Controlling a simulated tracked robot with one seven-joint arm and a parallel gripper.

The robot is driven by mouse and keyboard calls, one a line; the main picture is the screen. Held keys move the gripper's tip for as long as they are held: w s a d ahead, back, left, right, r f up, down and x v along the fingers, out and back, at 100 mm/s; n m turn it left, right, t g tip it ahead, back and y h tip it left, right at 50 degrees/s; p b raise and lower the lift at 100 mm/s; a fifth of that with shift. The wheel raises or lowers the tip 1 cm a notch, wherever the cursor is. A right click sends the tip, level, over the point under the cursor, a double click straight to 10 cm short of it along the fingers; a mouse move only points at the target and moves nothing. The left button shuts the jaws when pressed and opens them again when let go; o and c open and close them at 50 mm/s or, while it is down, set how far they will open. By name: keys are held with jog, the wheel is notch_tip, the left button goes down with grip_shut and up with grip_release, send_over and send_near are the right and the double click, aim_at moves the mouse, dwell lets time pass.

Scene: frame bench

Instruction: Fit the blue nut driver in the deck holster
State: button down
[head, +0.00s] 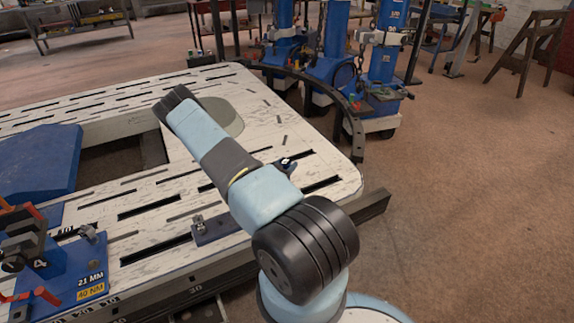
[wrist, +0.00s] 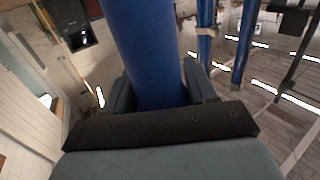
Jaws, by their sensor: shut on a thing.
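My gripper (wrist: 160,92) shows in the wrist view, its two dark fingers on either side of a thick blue shaft. It is shut on this shaft, which I take for the blue nut driver (wrist: 143,45). The driver runs up out of the top of the wrist view, so its far end is out of sight. In the head view my arm crosses the bench, and the gripper and driver cannot be made out. I cannot pick out the deck holster with certainty in either view.
The pale slotted bench (head: 95,205) has a large opening. A blue block (head: 38,160) and a labelled blue plate (head: 85,275) are at left. Small fixtures stand at a dark plate (head: 215,230) and near my arm (head: 286,165).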

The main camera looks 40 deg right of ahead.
jog(key=shift+f, duration=0.3)
jog(key=shift+c, duration=1.3)
grip_release()
jog(key=shift+a+f, duration=0.1)
jog(key=shift+a, duration=0.05)
jog(key=v, duration=1.3)
jog(key=shift+a, duration=0.3)
